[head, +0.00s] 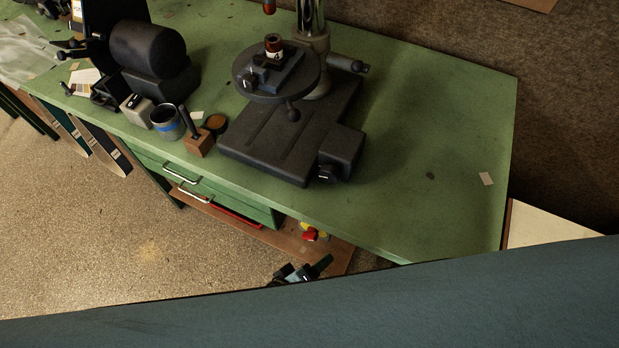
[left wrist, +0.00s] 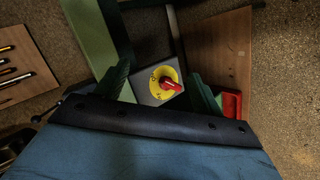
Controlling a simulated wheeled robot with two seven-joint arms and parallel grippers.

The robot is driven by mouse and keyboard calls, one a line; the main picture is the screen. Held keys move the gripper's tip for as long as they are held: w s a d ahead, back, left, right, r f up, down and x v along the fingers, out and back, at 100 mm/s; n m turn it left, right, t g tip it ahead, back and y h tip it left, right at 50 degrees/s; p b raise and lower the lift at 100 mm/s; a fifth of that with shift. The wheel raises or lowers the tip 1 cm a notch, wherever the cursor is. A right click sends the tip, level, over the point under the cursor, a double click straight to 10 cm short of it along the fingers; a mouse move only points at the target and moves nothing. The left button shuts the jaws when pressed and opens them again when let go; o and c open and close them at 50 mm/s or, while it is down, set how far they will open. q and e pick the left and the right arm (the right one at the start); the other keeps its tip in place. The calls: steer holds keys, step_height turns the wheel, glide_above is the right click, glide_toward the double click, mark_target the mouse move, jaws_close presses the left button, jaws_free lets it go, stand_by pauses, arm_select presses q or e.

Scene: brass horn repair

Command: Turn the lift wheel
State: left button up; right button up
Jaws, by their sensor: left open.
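My left gripper (head: 303,269) shows in the head view below the front edge of the green bench, partly hidden behind a large blue surface. In the left wrist view its two dark green fingers stand open and apart, with nothing held. Between and beyond them is a yellow disc with a red knob (left wrist: 170,85) on a grey box; it also shows small under the bench in the head view (head: 310,233). I see no clear lift wheel. My right gripper is not in view.
The green bench (head: 430,120) has clear room at its right. A grinder-like machine (head: 150,60), a tin (head: 166,122) and a wooden block (head: 199,144) stand left. Below is a brown shelf (left wrist: 222,42) with a red item (left wrist: 231,104). A tool board (left wrist: 20,70) is at far left.

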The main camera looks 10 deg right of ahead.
arm_select(q)
steer(key=w+d+r+n+t+h, duration=0.1)
steer(key=w+d+r+n+t, duration=0.2)
steer(key=r+n, duration=0.4)
steer(key=n+t+y, duration=0.3)
steer(key=n+t, duration=0.1)
steer(key=n, duration=0.7)
glide_toward(328, 178)
steer(key=b+x, duration=0.2)
steer(key=x, duration=0.6)
steer(key=shift+w+d+r, duration=0.1)
steer(key=shift+w, duration=0.15)
steer(key=c, duration=0.9)
steer(key=shift+y, duration=0.3)
steer(key=shift+c, duration=0.4)
